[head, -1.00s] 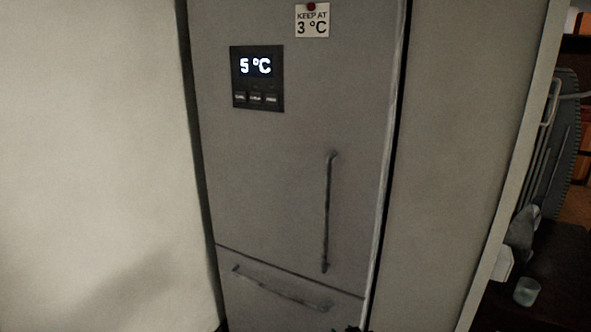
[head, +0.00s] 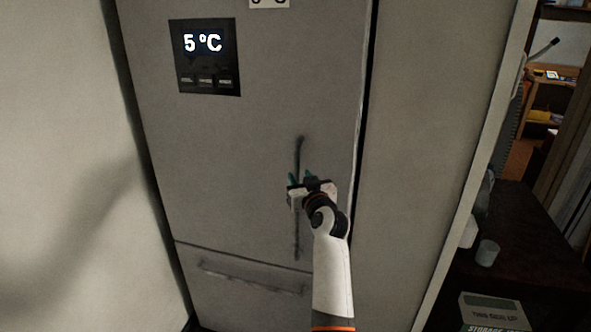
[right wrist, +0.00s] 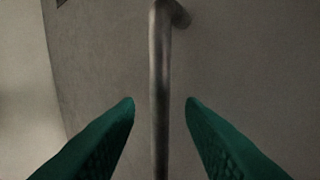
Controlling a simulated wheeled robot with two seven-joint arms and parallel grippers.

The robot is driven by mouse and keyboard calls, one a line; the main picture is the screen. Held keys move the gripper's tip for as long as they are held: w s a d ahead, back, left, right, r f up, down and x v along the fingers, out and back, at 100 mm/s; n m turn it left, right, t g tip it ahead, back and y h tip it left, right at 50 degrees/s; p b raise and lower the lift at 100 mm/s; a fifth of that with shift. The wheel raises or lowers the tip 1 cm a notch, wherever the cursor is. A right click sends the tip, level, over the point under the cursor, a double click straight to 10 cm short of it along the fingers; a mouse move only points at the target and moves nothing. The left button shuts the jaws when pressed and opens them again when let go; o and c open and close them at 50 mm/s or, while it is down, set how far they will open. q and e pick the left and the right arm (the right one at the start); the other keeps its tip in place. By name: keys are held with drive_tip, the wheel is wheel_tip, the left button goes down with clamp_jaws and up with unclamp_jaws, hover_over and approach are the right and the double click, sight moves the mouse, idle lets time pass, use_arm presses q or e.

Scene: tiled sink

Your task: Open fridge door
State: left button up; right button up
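The grey fridge door (head: 235,150) is shut, with a lit 5 °C display (head: 203,56) at its upper left. Its upright dark handle (head: 299,150) is on the right part of the door. My right gripper (head: 302,178) is in front of the middle of the handle and hides part of it. In the right wrist view its two green fingertips (right wrist: 160,103) are apart, one on each side of the handle bar (right wrist: 160,60), with a gap on both sides. My left gripper is not in view.
A lower drawer with a horizontal handle (head: 250,280) is below the door. A pale wall (head: 60,150) is close on the left and a grey panel (head: 430,130) on the right. A dark counter with a cup (head: 487,253) and a box (head: 495,312) is at far right.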

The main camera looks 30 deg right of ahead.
sight(298, 173)
drive_tip(key=shift+x, duration=2.05)
clamp_jaws()
